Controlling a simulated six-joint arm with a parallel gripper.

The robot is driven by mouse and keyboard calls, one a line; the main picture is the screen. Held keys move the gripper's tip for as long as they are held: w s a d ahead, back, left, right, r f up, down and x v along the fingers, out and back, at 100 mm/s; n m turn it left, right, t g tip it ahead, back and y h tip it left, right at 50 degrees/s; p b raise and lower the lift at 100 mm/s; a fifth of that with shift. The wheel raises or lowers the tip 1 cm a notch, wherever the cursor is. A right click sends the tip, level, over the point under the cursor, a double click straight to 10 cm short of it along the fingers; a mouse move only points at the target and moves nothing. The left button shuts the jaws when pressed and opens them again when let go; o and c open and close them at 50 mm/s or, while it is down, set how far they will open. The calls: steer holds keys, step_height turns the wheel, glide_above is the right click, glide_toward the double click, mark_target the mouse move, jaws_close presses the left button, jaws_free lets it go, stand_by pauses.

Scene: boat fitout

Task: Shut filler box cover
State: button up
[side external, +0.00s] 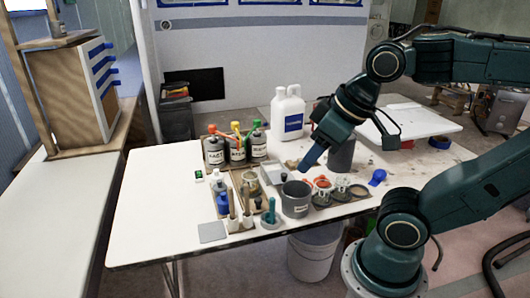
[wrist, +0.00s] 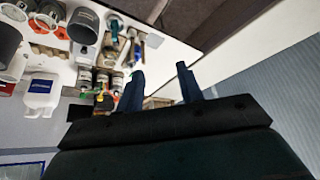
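A small light grey box (side external: 272,174), which looks like the filler box, stands mid-table behind the dark grey cup. I cannot tell from this view how its cover stands. My gripper (side external: 309,164) is above the table, to the right of the box and apart from it, with its blue fingers angled down. In the wrist view my gripper (wrist: 162,76) shows two blue fingers spread apart with nothing between them. The box is too small and crowded to make out clearly in the wrist view.
A dark grey cup (side external: 296,198) stands close in front of the box. Labelled bottles (side external: 237,149) stand behind it, and a white jug (side external: 288,112) at the back. Upright tools (side external: 247,198) stand front left. A flat grey square (side external: 212,232) lies near the front edge. The table's left side is clear.

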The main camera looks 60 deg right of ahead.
steer(key=shift+w, duration=0.1)
steer(key=c, duration=0.7)
steer(key=shift+w+d+n, duration=0.35)
steer(key=shift+w+n, duration=0.15)
steer(key=shift+w, duration=0.1)
steer(key=w+d+f+n+g+h, duration=0.2)
steer(key=w+d+f+n, duration=0.5)
steer(key=w+d+n, duration=0.45)
steer(key=w+d+f+n+g+h, duration=0.1)
steer(key=w+d+f+n, duration=0.3)
steer(key=d+f+n, duration=0.6)
steer(key=d+f+h, duration=0.1)
steer(key=d+f, duration=0.2)
steer(key=d, duration=0.1)
steer(key=shift+f+g, duration=0.2)
steer(key=shift+g, duration=0.2)
